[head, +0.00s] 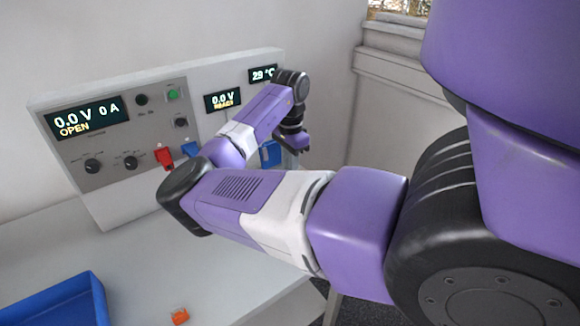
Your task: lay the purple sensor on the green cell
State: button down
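My purple and white arm crosses the head view and reaches toward the right end of the instrument panel. My gripper (299,148) is small and dark there, pointing down in front of the panel's right end. Whether its fingers are open or shut, or hold anything, is too small to tell. I cannot make out the purple sensor or the green cell. My arm covers much of the bench where they could lie.
The grey panel (88,146) has displays, knobs, a red plug (164,158) and a blue plug (191,149). A blue object (271,153) stands near my gripper. A blue tray (50,305) and an orange piece (180,317) lie at the front. The bench's (130,265) left-middle is clear.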

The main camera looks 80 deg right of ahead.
jog(key=shift+f, duration=0.6)
dwell(0.7)
jog(key=c, duration=1.3)
grip_release()
jog(key=shift+o, duration=0.2)
jog(key=shift+r+b, duration=0.6)
jog(key=shift+r, duration=3.35)
